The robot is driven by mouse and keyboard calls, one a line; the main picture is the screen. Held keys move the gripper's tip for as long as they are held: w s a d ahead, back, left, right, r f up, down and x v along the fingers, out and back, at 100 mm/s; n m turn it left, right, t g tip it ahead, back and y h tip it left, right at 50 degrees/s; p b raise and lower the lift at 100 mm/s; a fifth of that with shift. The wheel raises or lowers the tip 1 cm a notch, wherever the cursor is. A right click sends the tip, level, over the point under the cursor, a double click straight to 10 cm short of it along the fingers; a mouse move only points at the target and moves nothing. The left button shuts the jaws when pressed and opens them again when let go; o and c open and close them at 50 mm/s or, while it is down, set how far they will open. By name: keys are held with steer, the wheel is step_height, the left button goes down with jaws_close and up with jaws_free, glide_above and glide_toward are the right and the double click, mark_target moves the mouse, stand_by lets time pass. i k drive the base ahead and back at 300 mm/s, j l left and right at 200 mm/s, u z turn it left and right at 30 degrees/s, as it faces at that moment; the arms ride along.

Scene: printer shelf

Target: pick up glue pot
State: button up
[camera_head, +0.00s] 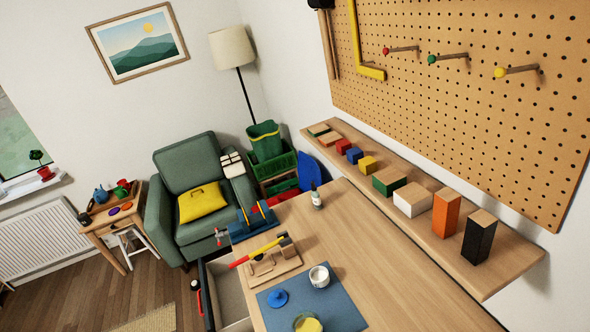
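A small white pot (319,276) stands upright on the blue mat (343,307) on the wooden workbench, low in the picture. A round blue lid (278,297) lies to its left on the mat. A jar or bowl with yellow contents (307,323) sits nearer, cut by the bottom edge. A small dark-capped bottle (316,199) stands farther back on the bench. None carries a readable label, so I cannot tell for sure which is the glue pot; the white pot looks likely. My gripper is not in view.
A shelf (421,217) with coloured blocks runs along the right wall below a pegboard (470,90). Bare bench (375,255) lies right of the pot.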

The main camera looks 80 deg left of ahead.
mark_target(319, 275)
steer(key=u, duration=1.85)
steer(key=j+z, duration=0.1)
steer(key=j, duration=0.2)
steer(key=i+j+z, duration=0.2)
steer(key=j, duration=0.25)
steer(key=j+z, duration=0.15)
steer(key=j, duration=0.25)
steer(key=i+j+z, duration=0.2)
steer(key=j, duration=0.25)
steer(key=i+j+z, duration=0.2)
steer(key=i+z, duration=0.15)
steer(key=i, duration=0.2)
